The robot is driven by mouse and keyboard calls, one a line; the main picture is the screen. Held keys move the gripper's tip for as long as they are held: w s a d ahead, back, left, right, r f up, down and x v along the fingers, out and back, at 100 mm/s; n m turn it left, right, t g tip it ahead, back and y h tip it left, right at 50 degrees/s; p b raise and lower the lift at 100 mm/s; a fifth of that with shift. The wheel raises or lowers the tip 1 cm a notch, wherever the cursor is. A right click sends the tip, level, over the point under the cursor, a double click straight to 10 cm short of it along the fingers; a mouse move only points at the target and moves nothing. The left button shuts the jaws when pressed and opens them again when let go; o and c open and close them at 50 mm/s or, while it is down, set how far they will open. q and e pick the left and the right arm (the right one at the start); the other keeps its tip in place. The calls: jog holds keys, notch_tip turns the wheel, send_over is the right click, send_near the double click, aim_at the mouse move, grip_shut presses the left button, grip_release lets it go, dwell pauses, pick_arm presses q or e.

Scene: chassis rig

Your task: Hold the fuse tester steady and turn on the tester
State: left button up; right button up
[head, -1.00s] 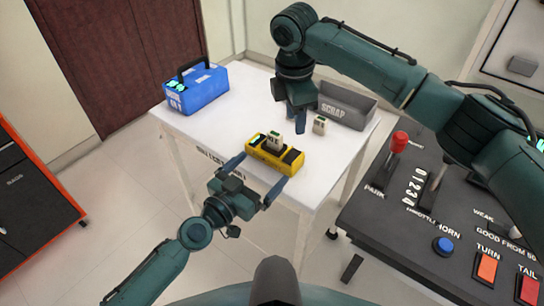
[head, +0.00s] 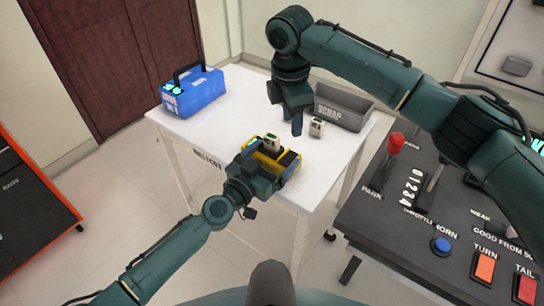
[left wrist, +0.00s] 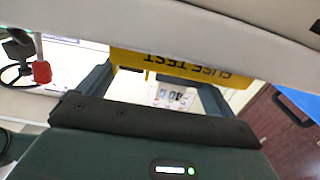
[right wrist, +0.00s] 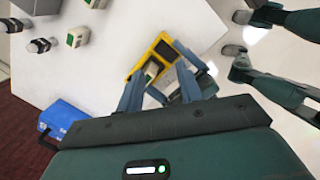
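The yellow fuse tester (head: 268,162) lies near the front edge of the white table. A small white and green fuse (head: 271,143) stands in it; it also shows in the right wrist view (right wrist: 151,70). My left gripper (head: 268,160) is at the tester's near side, its fingers apart towards the tester's two ends. The left wrist view shows the tester's lettered side (left wrist: 185,66) beyond the fingers; contact is unclear. My right gripper (head: 297,128) is above the table behind the tester, its fingers apart and empty in the right wrist view (right wrist: 158,85). The tester's switch is not clear.
Another white and green fuse (head: 317,127) stands on the table by the grey scrap bin (head: 343,108). A blue case (head: 192,92) is at the table's back left. A dark control console (head: 400,225) with levers and buttons stands at the right.

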pick_arm(q)
jog(key=c, duration=0.5)
jog(key=shift+c, duration=0.2)
pick_arm(e)
jog(key=shift+f, duration=0.1)
jog(key=shift+c, duration=1)
jog(key=s+m+y, duration=0.1)
jog(key=s+f+m+y, duration=0.1)
jog(key=s+a+m+y, duration=0.1)
jog(key=y, duration=0.1)
jog(key=shift+f+t, duration=0.15)
jog(key=shift+t, duration=0.15)
grip_shut()
jog(key=s+d+r+m+t+y, duration=0.2)
jog(key=d+r+m+t+y, duration=0.1)
jog(key=d+m, duration=0.4)
jog(key=shift+s+d+r+t+y, duration=0.15)
jog(key=shift+d+r+t+y, duration=0.15)
jog(key=shift+d+t, duration=0.35)
